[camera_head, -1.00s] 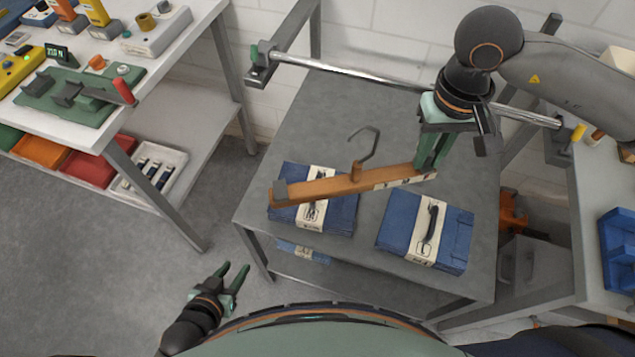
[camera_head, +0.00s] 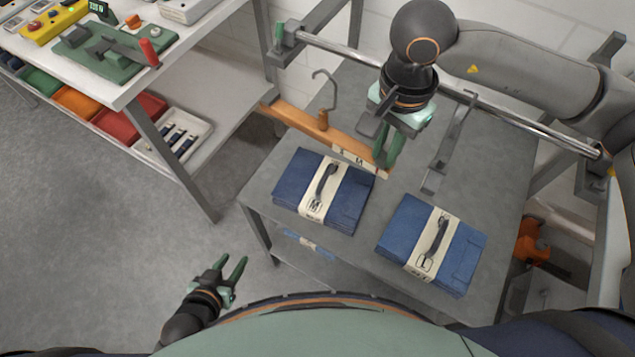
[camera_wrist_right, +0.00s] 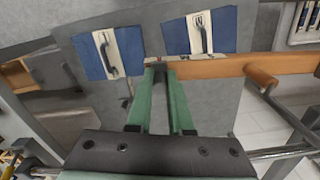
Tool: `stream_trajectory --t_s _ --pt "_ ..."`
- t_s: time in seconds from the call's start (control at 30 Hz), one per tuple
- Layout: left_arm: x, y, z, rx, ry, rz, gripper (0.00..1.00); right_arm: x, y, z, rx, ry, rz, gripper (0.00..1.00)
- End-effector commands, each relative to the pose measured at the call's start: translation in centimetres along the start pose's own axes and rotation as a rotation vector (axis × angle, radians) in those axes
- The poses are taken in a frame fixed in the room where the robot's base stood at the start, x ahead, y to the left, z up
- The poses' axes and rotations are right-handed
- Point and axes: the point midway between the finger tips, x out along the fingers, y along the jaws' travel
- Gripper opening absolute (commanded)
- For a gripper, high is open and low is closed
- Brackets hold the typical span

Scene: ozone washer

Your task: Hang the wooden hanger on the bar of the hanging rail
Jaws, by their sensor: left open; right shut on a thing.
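The wooden hanger (camera_head: 290,117) is held by its right end, near a pale size label, in my right gripper (camera_head: 385,160). It slants down to the right in the head view, above the grey table, with its grey hook (camera_head: 325,90) pointing up. The hook shows just below the bar (camera_head: 350,55) of the hanging rail in the picture and looks apart from it. In the right wrist view the fingertips (camera_wrist_right: 160,72) close on the hanger (camera_wrist_right: 230,67); the hook is only partly visible. My left gripper (camera_head: 232,270) is open and empty at lower left.
Two blue folded stacks with paper bands, a left one (camera_head: 290,180) and a right one (camera_head: 400,228), lie on the grey table (camera_head: 262,192). A grey strip (camera_head: 450,140) shows by the bar, right of my gripper. A white workbench (camera_head: 120,85) stands at left.

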Motion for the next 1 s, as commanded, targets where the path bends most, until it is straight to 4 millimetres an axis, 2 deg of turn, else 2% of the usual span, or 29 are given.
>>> stream_trajectory --t_s 0.7,1.0 --pt "2.2 -0.2 2.5 0.0 0.0 -0.001 0.42 3.8 -4.2 7.5 1.088 0.003 -0.006 0.0" --pt "2.7 -0.2 3.0 0.0 0.0 -0.001 0.42 4.5 -5.1 9.7 1.408 0.003 -0.013 0.0"
